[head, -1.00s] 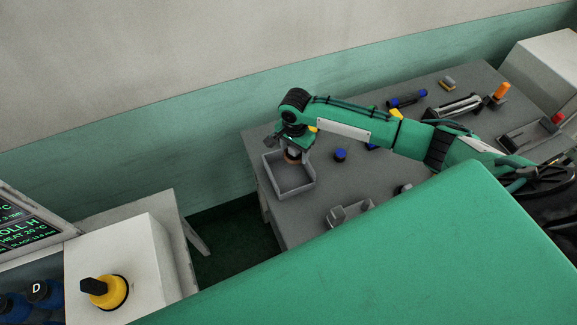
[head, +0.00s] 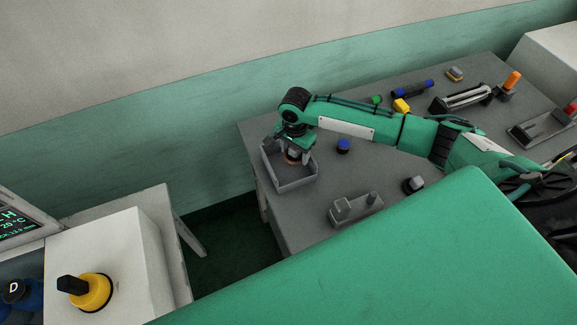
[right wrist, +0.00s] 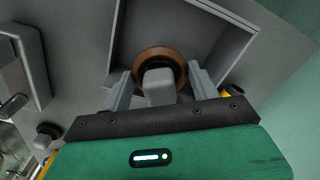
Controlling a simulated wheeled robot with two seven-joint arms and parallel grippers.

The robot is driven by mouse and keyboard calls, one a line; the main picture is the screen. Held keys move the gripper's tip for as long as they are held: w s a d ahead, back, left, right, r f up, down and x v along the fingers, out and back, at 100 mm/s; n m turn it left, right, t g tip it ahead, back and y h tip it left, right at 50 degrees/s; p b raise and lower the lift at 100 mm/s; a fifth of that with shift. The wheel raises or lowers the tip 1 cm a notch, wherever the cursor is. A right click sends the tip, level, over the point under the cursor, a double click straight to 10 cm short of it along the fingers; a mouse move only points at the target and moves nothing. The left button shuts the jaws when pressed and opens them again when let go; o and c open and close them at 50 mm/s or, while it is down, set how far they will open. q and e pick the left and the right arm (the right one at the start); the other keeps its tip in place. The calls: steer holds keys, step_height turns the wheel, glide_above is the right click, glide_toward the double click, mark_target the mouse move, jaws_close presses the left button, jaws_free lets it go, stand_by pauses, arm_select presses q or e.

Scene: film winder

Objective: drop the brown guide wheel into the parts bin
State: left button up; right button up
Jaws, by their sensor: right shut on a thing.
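The brown guide wheel (right wrist: 160,55) is a brown ring with a dark centre, held between the two grey fingers of my right gripper (right wrist: 160,85) in the right wrist view. In the head view the wheel (head: 293,155) shows as a small brown patch under my right gripper (head: 292,158). The parts bin (head: 297,185) is an open grey square box at the left end of the table. The right gripper and wheel are over the bin's opening; how deep the wheel sits is hard to tell. The bin's wall (right wrist: 232,60) surrounds the wheel in the right wrist view. My left gripper is not in view.
On the grey table (head: 255,140), a blue-topped piece (head: 343,146) stands right of the bin. A grey block fixture (head: 355,208) lies nearer the front. A yellow block (head: 401,105) and a blue cylinder (head: 411,88) lie behind my right arm.

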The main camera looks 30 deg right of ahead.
steer(key=o, duration=1.2)
steer(key=shift+c, duration=0.2)
steer(key=shift+r, duration=0.5)
step_height(320, 180, up, 13)
steer(key=b, duration=0.3)
steer(key=shift+f, duration=0.2)
